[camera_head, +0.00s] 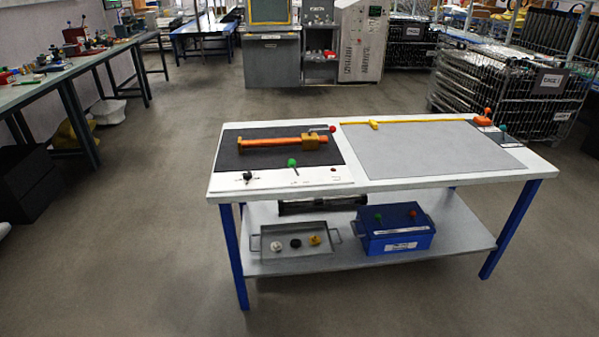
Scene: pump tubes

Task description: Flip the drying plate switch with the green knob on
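The switch with the green knob (292,162) stands on the white front panel (264,182) of the workbench, on its left half. Its short metal stem leans up and to the left from the panel, so the knob sits over the front edge of the dark plate (250,160). Neither of my grippers shows in the view.
A red knob (332,128) is at the dark plate's back right corner. The lower shelf holds a metal tray (272,254) and blue box (385,243). The floor in front and left is clear.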

